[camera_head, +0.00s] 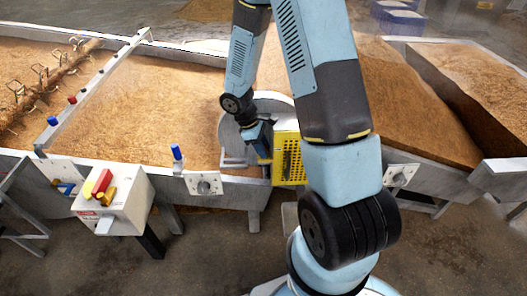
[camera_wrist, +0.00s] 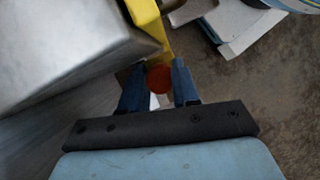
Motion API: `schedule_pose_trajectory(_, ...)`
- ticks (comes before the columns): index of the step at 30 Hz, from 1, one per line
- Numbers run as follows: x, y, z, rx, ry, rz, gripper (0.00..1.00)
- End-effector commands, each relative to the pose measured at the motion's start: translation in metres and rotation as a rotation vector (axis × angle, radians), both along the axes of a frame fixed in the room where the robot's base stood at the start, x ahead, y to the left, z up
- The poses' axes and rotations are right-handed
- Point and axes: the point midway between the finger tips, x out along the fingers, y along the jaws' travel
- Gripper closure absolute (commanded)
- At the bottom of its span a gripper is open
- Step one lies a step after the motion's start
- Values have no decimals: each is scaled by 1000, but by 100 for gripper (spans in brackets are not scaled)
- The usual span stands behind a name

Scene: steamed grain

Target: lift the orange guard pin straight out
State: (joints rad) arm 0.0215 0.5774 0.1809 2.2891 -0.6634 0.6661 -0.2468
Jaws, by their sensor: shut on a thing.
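The orange guard pin (camera_wrist: 160,78) shows in the wrist view as a round orange-red head between the two blue fingers of my gripper (camera_wrist: 158,70). The fingers are shut on it from both sides. The pin's shank is hidden, so I cannot tell how deep it sits. A yellow guard part (camera_wrist: 147,24) lies just beyond the fingertips. In the head view my gripper (camera_head: 262,141) is at the left edge of the yellow perforated guard (camera_head: 288,160), by the trough's front wall. The pin cannot be made out there.
A grey metal wall (camera_wrist: 60,50) stands close to the left of my gripper in the wrist view. Grain troughs (camera_head: 165,105) spread behind.

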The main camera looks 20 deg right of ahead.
Motion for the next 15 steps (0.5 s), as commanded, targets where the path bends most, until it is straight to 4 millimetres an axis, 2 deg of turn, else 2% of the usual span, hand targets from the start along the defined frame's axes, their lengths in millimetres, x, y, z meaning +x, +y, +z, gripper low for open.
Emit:
schedule_pose_trajectory(5,1,0,9,0,-2,-1,100)
schedule_pose_trajectory(8,1,-1,22,0,-4,-3,100)
schedule_pose_trajectory(15,1,-1,71,0,-6,-2,100)
